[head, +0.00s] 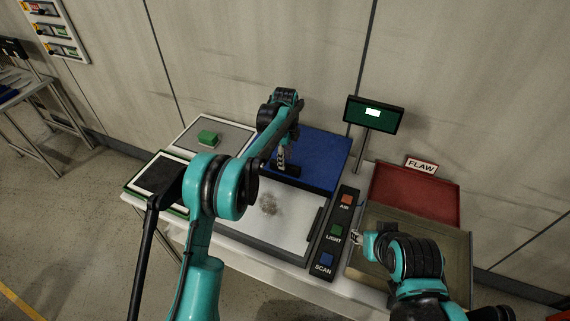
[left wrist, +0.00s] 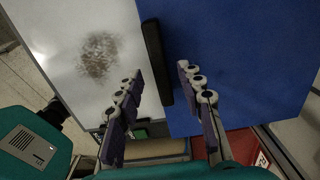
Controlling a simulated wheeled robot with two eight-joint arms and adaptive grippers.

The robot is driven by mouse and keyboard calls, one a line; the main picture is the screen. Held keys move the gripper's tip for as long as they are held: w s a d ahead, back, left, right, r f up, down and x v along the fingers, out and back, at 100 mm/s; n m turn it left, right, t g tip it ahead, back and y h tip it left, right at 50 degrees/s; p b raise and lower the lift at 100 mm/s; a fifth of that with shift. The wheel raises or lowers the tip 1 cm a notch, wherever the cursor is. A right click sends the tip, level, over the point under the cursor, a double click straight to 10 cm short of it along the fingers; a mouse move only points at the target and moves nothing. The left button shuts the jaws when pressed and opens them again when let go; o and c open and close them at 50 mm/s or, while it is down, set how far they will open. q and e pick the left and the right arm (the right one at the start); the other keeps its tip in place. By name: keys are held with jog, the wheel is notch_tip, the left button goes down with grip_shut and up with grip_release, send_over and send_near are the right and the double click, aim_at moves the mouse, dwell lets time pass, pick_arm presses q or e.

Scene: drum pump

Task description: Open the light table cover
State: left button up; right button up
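The light table (head: 290,222) has a white surface with a grey-brown smudge in the head view; this surface also shows in the left wrist view (left wrist: 70,25). A blue panel (head: 318,160), apparently the cover, lies behind the white surface; it fills the right of the left wrist view (left wrist: 245,60). A black bar handle (left wrist: 154,55) runs along the panel's edge beside the white surface. My left gripper (left wrist: 160,68) is open, with the handle appearing between its fingers; contact cannot be told. My right gripper (head: 357,237) is by the metal tray, its fingers unclear.
A black strip with AIR, LIGHT and SCAN buttons (head: 336,232) is right of the light table. A red FLAW tray (head: 415,192), a metal tray (head: 458,262) and a small screen (head: 374,115) stand beyond. A green block (head: 207,137) rests on a grey plate at left.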

pick_arm(q)
notch_tip(320, 180, up, 8)
jog(key=shift+r, duration=0.2)
dwell(0.4)
jog(key=s+a+r+n+t+b, duration=0.2)
jog(key=s+a+r+n, duration=0.3)
jog(key=s, duration=0.4)
jog(key=s+a+r+n+t+b, duration=0.2)
jog(key=s+a+n, duration=0.2)
jog(key=s+n, duration=0.3)
jog(key=s+a+f+n+t+b, duration=0.1)
jog(key=s+a+f+n, duration=0.1)
jog(key=s+f+n, duration=0.3)
jog(key=s+a+f+n+t+b, duration=0.1)
jog(key=s+f+n, duration=0.4)
jog(key=s, duration=0.9)
jog(key=shift+a+f+t+b, duration=0.2)
jog(key=shift+a+t+b, duration=0.15)
jog(key=shift+a+t, duration=0.4)
